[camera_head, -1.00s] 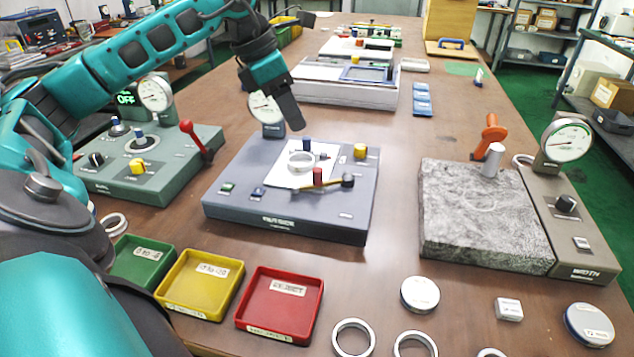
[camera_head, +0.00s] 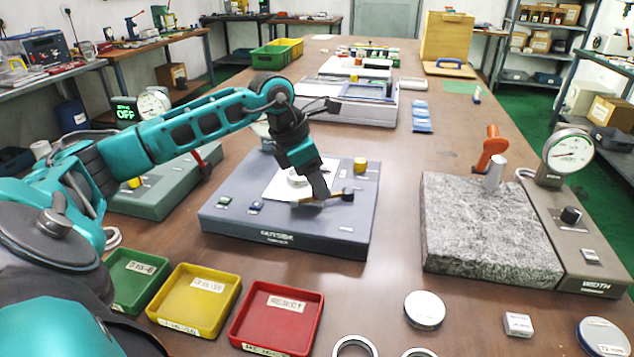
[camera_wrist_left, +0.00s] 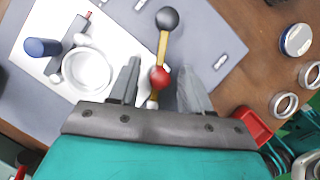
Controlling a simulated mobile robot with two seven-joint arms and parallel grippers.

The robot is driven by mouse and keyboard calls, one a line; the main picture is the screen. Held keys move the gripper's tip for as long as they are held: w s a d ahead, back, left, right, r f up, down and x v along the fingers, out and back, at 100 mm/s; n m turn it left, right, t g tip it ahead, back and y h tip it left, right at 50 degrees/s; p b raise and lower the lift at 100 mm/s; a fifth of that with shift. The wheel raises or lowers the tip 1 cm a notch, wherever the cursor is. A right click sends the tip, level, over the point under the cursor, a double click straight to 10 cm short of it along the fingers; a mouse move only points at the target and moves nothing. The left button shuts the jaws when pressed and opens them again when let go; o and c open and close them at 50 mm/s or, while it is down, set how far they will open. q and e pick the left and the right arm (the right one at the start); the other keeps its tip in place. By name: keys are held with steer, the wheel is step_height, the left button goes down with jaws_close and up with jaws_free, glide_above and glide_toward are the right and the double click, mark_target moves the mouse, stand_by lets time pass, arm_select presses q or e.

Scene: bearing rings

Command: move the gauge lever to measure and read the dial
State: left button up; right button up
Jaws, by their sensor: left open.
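The middle grey gauge base (camera_head: 330,232) carries a brass lever (camera_head: 330,195) with a black knob (camera_head: 348,194). In the left wrist view the lever (camera_wrist_left: 162,48), its black knob (camera_wrist_left: 167,18) and a red cap (camera_wrist_left: 159,79) show clearly. My left gripper (camera_head: 321,192) is low over the base; in the wrist view its open fingers (camera_wrist_left: 158,82) stand on either side of the lever's red-capped end. I cannot tell whether they touch it. A steel ring (camera_wrist_left: 87,72) lies on the white plate beside a blue post (camera_wrist_left: 42,47). The dial of this gauge is mostly hidden behind my left arm.
Green (camera_head: 135,278), yellow (camera_head: 165,306) and red (camera_head: 245,322) trays stand in front. A granite plate (camera_head: 470,250) with a width gauge dial (camera_head: 568,153) is at the right. A green gauge base (camera_head: 150,200) is at the left, partly behind my arm.

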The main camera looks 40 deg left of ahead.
arm_select(q)
steer(key=shift+d+f, duration=0.1)
steer(key=shift+f, duration=0.15)
jaws_close()
stand_by(0.3)
